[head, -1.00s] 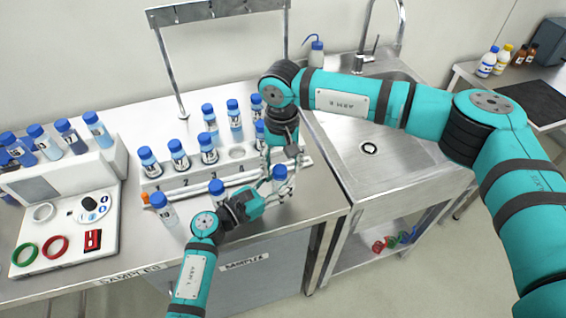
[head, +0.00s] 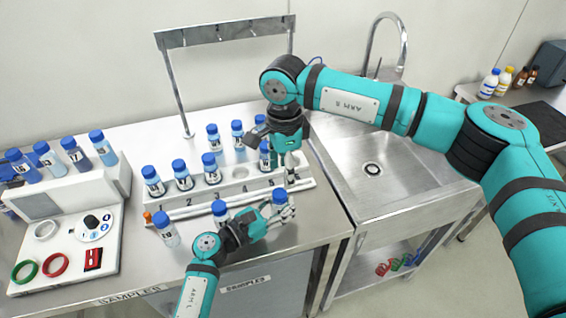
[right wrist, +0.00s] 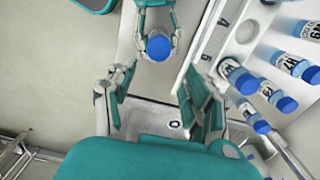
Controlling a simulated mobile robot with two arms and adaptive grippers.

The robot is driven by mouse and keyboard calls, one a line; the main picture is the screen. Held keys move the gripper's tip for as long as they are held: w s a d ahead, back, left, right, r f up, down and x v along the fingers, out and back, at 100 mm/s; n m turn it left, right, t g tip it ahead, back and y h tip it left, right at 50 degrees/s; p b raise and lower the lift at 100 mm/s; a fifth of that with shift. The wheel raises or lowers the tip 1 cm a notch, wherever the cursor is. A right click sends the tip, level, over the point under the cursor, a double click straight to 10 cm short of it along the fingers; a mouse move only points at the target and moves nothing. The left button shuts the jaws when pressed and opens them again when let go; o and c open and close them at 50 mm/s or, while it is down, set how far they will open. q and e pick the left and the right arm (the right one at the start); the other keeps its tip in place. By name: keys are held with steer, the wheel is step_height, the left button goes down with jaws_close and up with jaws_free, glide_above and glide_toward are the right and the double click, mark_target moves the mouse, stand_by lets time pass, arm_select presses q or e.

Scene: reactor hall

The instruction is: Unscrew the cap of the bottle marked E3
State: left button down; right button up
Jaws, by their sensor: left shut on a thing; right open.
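My left gripper (head: 275,220) is shut on a blue-capped bottle (head: 279,197) in front of the rack. In the right wrist view this bottle shows mostly as its round blue cap (right wrist: 158,47), between the fingers of my left gripper (right wrist: 157,22). The cap is on. Its marking cannot be read, so I cannot tell from it whether this is E3. My right gripper (head: 290,180) is above and behind the bottle in the head view. In the right wrist view my right gripper (right wrist: 153,108) has its fingers wide apart and empty, with the cap beyond them.
A white numbered rack (head: 215,190) holds several blue-capped bottles close behind. Two more bottles stand loose in front of it, one near my left wrist (head: 219,209) and one farther left (head: 166,230). A sink (head: 372,168) lies right. A panel with rings (head: 65,245) lies left.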

mark_target(283, 191)
steer(key=m, duration=0.4)
steer(key=r+m, duration=0.1)
steer(key=m, duration=0.8)
steer(key=shift+s+a+r, duration=0.1)
steer(key=shift+r, duration=0.2)
steer(key=shift+m, duration=0.3)
step_height(283, 191, down, 8)
steer(key=shift+o, duration=0.3)
steer(key=shift+f, duration=0.1)
jaws_close()
